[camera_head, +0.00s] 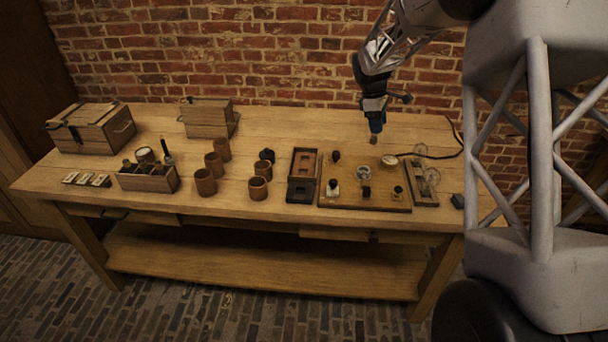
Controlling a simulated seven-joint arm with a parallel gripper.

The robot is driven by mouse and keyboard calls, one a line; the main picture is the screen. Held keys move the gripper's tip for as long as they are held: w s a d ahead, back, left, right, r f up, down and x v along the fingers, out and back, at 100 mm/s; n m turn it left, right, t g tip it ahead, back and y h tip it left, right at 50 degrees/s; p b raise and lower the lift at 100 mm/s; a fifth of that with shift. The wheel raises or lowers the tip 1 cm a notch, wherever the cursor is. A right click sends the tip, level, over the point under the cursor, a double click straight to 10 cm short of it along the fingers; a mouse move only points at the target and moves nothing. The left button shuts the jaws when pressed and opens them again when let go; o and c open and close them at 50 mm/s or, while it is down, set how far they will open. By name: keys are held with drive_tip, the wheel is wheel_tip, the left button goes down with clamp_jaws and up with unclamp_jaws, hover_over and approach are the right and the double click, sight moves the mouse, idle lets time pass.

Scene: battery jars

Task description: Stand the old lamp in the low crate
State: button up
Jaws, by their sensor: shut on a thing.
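My gripper (375,112) is above the right half of the table, pointing down. It is shut on a small grey-brown thing (376,126), held clear of the board below. The held thing is too small and dark for me to tell whether it is the old lamp. A low open wooden crate (150,185) stands at the front left of the table, apart from my gripper. A dark upright piece (168,158) and a round pale-topped jar (145,155) show at the crate. Glass round pieces (432,176) lie in a narrow tray on the right.
Several brown jars (205,183) stand between the crate and a dark narrow box (302,176). A wooden board (340,200) with small parts lies under my gripper. Two lidded boxes (92,128) (207,118) stand at the back left. Pale cards (86,179) lie left of the crate.

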drive_tip(key=r+m, duration=0.1)
drive_tip(key=m, duration=0.2)
drive_tip(key=d+r+m+g+y, duration=0.1)
drive_tip(key=m, duration=0.3)
drive_tip(key=r+m, duration=0.1)
drive_tip(key=m, duration=0.2)
drive_tip(key=shift+w+d+r+m+g+y, duration=0.25)
drive_tip(key=shift+d+m+g+y, duration=0.05)
drive_tip(key=shift+d+g+y, duration=0.1)
drive_tip(key=s+a+f+n+t+h, duration=0.1)
drive_tip(key=s+a+f+n, duration=0.5)
drive_tip(key=s+a+n, duration=0.2)
drive_tip(key=s+a+f+n+t+h, duration=0.1)
drive_tip(key=s+a+f+n, duration=0.5)
drive_tip(key=a, duration=0.6)
drive_tip(key=s+n+t, duration=0.1)
drive_tip(key=s+n, duration=0.1)
drive_tip(key=shift+s+f+n, duration=0.25)
drive_tip(key=shift+s+n, duration=0.05)
drive_tip(key=shift+n, duration=0.1)
drive_tip(key=w+a, duration=0.2)
drive_tip(key=w, duration=0.5)
drive_tip(key=w+a+f, duration=0.1)
drive_tip(key=w+a, duration=0.2)
drive_tip(key=w, duration=0.5)
drive_tip(key=shift+w+f, duration=0.15)
drive_tip(key=shift+f, duration=0.1)
drive_tip(key=shift+d, duration=0.1)
